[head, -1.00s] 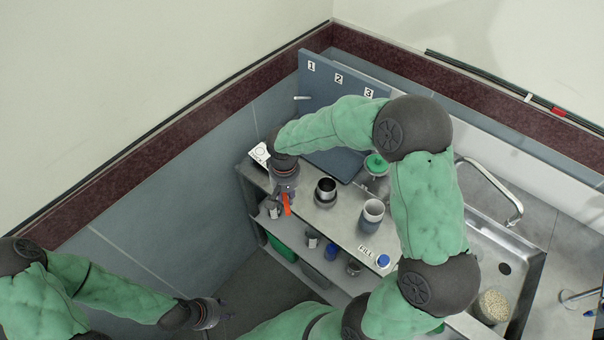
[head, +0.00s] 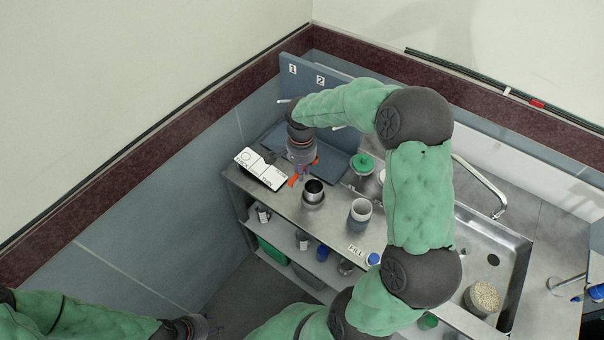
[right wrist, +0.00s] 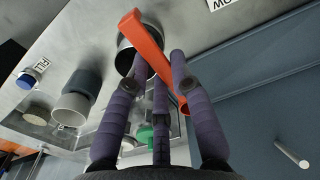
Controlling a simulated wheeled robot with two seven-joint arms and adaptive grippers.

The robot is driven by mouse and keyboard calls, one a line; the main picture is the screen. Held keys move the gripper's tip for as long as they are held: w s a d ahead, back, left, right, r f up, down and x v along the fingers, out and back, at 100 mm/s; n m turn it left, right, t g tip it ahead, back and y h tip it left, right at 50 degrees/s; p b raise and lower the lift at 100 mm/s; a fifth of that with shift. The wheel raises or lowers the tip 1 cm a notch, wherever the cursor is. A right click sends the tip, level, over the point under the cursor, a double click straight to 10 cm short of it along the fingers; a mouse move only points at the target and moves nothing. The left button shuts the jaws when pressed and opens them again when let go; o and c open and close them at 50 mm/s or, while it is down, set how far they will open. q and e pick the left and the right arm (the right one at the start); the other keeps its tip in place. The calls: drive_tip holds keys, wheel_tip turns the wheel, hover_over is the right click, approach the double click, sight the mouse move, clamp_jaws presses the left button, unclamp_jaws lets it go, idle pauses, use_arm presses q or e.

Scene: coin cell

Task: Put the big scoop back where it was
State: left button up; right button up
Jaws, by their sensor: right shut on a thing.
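The big scoop (right wrist: 150,55) is orange. My right gripper (right wrist: 155,80) is shut on it, and the scoop lies slantwise across the fingers in the right wrist view. In the head view my right gripper (head: 299,174) hangs above the worktop, just behind and left of a dark metal cup (head: 313,188). Only small orange bits of the scoop show there. A blue-grey board with number labels and white pegs (head: 338,128) stands behind; part of it is hidden by my right arm. My left gripper (head: 212,328) is at the bottom edge, away from the worktop; its fingers are too unclear to read.
A white card (head: 260,168) lies left on the worktop. A grey cup (head: 361,210), a green-lidded jar (head: 362,164) and a blue-capped bottle (head: 372,259) stand right of the metal cup. The sink (head: 500,245) is further right. A lower shelf holds cans.

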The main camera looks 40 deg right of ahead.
drive_tip(key=w+d+f, duration=0.1)
drive_tip(key=f, duration=0.1)
drive_tip(key=w+d+f, duration=0.1)
drive_tip(key=w+f, duration=0.1)
drive_tip(key=w+d+f+b, duration=0.1)
drive_tip(key=f, duration=0.1)
drive_tip(key=shift+w+d+f, duration=0.1)
drive_tip(key=shift+w+d, duration=0.1)
drive_tip(key=shift+d, duration=0.1)
drive_tip(key=shift+w+d+f, duration=0.1)
drive_tip(key=shift+f, duration=1.5)
drive_tip(key=shift+b, duration=0.35)
drive_tip(key=shift+f+b, duration=0.3)
drive_tip(key=shift+f, duration=0.15)
drive_tip(key=o, duration=0.8)
drive_tip(key=shift+o, duration=0.2)
drive_tip(key=shift+r, duration=0.1)
drive_tip(key=shift+r, duration=0.15)
drive_tip(key=shift+r+p, duration=0.3)
drive_tip(key=shift+p, duration=0.2)
wheel_tip(320, 180, up, 12)
drive_tip(key=p, duration=0.1)
drive_tip(key=shift+p, duration=0.35)
